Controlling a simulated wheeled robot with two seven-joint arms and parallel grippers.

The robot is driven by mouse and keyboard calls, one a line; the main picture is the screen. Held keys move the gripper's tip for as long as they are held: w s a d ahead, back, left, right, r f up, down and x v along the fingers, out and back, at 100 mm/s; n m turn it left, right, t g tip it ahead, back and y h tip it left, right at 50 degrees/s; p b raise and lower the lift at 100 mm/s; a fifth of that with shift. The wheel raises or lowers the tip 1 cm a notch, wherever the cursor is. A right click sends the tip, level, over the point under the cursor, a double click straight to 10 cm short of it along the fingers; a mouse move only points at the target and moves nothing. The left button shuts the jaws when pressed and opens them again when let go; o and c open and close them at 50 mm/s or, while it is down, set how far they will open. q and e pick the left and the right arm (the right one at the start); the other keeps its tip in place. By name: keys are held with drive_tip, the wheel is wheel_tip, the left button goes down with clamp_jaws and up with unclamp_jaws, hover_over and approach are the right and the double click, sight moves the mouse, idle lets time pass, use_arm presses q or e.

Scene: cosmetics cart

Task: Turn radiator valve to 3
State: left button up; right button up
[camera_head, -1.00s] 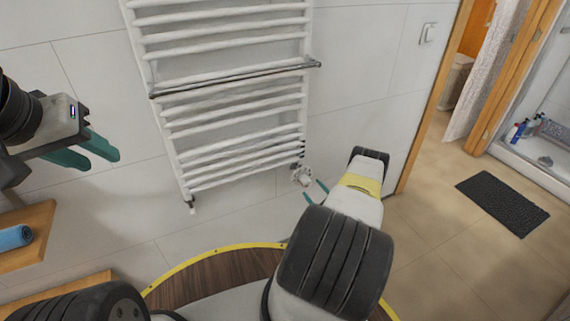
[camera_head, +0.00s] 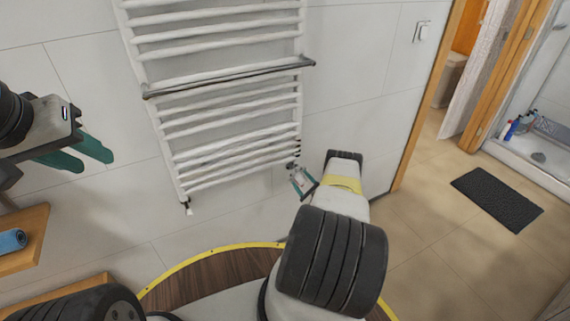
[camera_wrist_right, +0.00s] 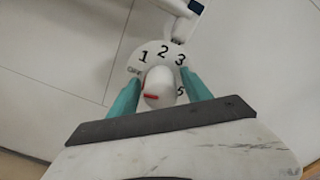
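The radiator valve (camera_head: 294,170) sits at the lower right corner of the white towel radiator. In the right wrist view, its white knob (camera_wrist_right: 160,87) stands on a round white dial (camera_wrist_right: 150,52) marked OFF, 1, 2, 3 and 5. The knob's red mark is on its left side, just below OFF; the 4 is hidden. My right gripper (camera_head: 305,182) is open at the valve, and its green fingers (camera_wrist_right: 160,80) stand on either side of the knob with visible gaps. My left gripper (camera_head: 84,157) is open and empty in front of the wall at left.
The white towel radiator (camera_head: 222,110) with a grey bar hangs on the tiled wall. A wooden shelf with a blue rolled towel (camera_head: 12,241) is at lower left. A door frame (camera_head: 425,95) is to the right, with a dark mat (camera_head: 497,199) on open floor.

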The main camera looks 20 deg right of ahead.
clamp_jaws()
drive_tip(key=m, duration=0.4)
drive_tip(key=shift+d, duration=0.15)
drive_tip(key=m, duration=1.2)
drive_tip(key=shift+d+m, duration=0.1)
drive_tip(key=shift+m, duration=0.2)
drive_tip(key=m, duration=0.3)
drive_tip(key=shift+f+m, duration=0.1)
drive_tip(key=shift+m, duration=1.9)
